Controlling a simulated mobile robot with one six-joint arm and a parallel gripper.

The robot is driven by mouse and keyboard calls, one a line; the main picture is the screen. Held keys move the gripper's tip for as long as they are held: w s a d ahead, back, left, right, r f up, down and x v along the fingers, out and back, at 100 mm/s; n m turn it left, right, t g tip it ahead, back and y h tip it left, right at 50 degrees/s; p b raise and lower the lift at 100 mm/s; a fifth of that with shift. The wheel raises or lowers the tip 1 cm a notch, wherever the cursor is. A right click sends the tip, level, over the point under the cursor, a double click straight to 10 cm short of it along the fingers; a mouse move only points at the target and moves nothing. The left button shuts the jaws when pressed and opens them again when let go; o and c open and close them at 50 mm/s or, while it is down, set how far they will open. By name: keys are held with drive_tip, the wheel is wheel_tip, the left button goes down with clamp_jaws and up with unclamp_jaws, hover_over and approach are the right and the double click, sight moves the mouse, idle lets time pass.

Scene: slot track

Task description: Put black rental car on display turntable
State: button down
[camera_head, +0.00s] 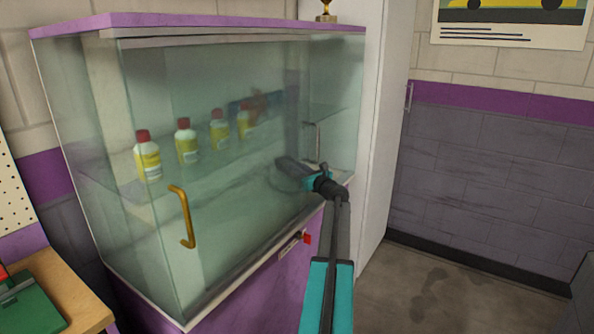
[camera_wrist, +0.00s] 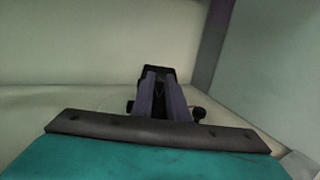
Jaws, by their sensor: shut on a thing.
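My gripper (camera_wrist: 162,85) is shut on a black object, the black rental car (camera_wrist: 155,70), in the wrist view. Small dark wheel-like parts stick out on both sides of the fingers, which hide most of the car's body. In the head view my gripper (camera_head: 292,168) is at the right end of the glass display case (camera_head: 215,22), low down below the bottle shelf. The car is too small and blurred there to tell apart from the gripper.
Several white-and-yellow bottles with red caps (camera_head: 147,158) stand on the glass shelf. A brass handle (camera_head: 184,218) is on the case's front glass. A white cabinet (camera_head: 378,130) stands right of the case. In the wrist view, pale surfaces and a side wall (camera_wrist: 265,80) surround the gripper.

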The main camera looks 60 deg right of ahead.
drive_tip(key=shift+f, duration=0.35)
drive_tip(key=shift+f, duration=0.15)
drive_tip(key=c, duration=1.7)
unclamp_jaws()
drive_tip(key=shift+c, duration=0.2)
drive_tip(key=shift+r, duration=0.2)
drive_tip(key=v, duration=1)
drive_tip(key=shift+s+a+f, duration=0.1)
drive_tip(key=shift+s+a, duration=0.05)
drive_tip(key=shift+v, duration=0.9)
